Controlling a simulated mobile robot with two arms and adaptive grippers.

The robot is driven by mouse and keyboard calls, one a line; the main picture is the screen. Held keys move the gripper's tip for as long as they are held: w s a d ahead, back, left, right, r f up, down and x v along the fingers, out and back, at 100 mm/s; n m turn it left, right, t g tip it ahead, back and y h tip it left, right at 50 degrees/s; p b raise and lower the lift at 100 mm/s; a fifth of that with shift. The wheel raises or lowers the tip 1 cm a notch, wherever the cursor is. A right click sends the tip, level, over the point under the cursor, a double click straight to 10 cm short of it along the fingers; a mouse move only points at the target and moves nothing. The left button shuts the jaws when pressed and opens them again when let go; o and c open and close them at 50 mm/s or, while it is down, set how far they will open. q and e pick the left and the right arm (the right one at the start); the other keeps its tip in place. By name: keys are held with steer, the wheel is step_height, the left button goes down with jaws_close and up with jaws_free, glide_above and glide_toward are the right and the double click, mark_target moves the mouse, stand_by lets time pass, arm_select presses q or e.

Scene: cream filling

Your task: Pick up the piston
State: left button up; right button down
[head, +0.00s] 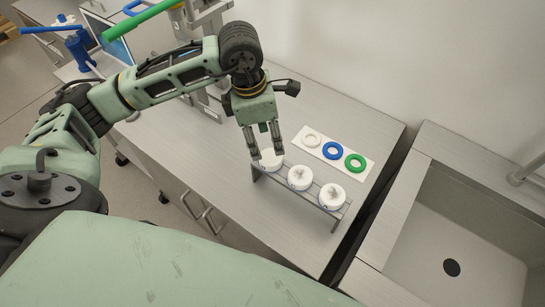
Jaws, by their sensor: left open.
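Three white round pieces that look like pistons stand in a row on a grey metal rack (317,197). The left one (267,165) is partly covered by my fingers. The middle piston (299,178) and the right piston (332,196) show small knobs on top. My left gripper (267,153) points down at the left piston, open, with its fingertips on either side of the piston's top. I cannot tell whether the fingers touch it. My right gripper is not in view.
A white board (322,163) behind the rack holds a white ring (312,139), a blue ring (333,151) and a green ring (355,163). A sink (450,235) is at the right. A blue device (78,45) and a green lever (142,18) stand at the upper left.

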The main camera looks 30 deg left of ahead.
mark_target(270, 155)
arm_select(q)
steer(key=shift+s+d+f+p, duration=0.15)
steer(key=shift+f+p, duration=0.25)
steer(key=shift+f, duration=0.55)
steer(key=f, duration=0.1)
steer(key=f+p, duration=0.1)
steer(key=f, duration=0.1)
steer(key=f+p, duration=0.1)
steer(key=shift+w+d+f, duration=0.2)
steer(key=shift+d, duration=0.2)
steer(key=shift+f, duration=0.3)
steer(key=shift+c, duration=0.5)
steer(key=c, duration=0.9)
